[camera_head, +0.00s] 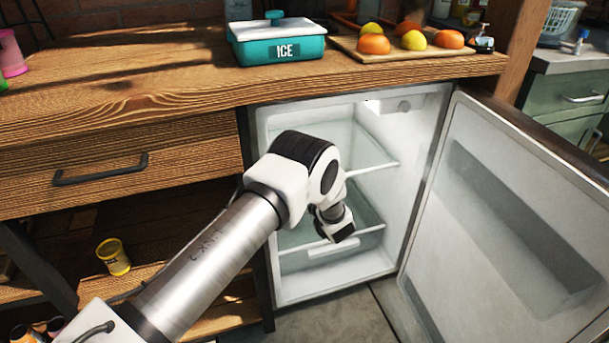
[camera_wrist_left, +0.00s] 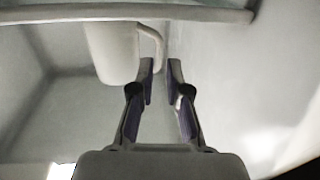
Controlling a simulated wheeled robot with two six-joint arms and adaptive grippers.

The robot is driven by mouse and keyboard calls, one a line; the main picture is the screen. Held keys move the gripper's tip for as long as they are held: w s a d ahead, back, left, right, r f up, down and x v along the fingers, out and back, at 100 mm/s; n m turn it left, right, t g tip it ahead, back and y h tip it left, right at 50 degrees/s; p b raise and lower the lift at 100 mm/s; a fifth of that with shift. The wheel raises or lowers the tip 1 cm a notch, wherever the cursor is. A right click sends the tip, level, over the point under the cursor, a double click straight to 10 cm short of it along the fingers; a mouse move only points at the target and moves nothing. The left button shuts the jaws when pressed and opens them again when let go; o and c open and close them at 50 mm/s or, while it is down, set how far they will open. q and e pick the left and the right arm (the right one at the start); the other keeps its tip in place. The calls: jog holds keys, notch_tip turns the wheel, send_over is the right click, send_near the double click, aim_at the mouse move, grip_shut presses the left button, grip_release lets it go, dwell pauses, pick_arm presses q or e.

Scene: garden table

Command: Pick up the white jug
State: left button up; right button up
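The white jug (camera_wrist_left: 110,52) shows in the left wrist view, inside the fridge, with its handle (camera_wrist_left: 158,45) on its right side. My left gripper (camera_wrist_left: 161,68) points toward the handle, its two fingers apart with a narrow gap. The left fingertip overlaps the lower end of the handle in the picture; I cannot tell whether they touch. In the head view my left arm reaches into the open fridge (camera_head: 385,225), and its wrist hides the gripper. I cannot make out the jug there. My right gripper is in neither view.
The fridge door (camera_head: 490,200) stands open to the right. Glass shelves (camera_head: 375,165) cross the fridge. On the wooden counter (camera_head: 150,65) above are a teal ice box (camera_head: 255,48) and a board with fruit (camera_head: 385,56). A yellow cup (camera_head: 113,258) stands on the low shelf.

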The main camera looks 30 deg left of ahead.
pick_arm(q)
jog(key=b+x, duration=0.2)
jog(key=x, duration=0.3)
jog(key=shift+w+a+f, duration=0.1)
jog(key=shift+a, duration=0.05)
grip_shut()
jog(key=shift+r, duration=0.3)
jog(key=shift+r+p, duration=0.95)
jog(key=shift+r, duration=0.65)
jog(key=s+d+r+p, duration=0.1)
jog(key=s+d+p, duration=0.2)
jog(key=d, duration=1.2)
jog(key=shift+d+r, duration=0.2)
jog(key=shift+d, duration=0.15)
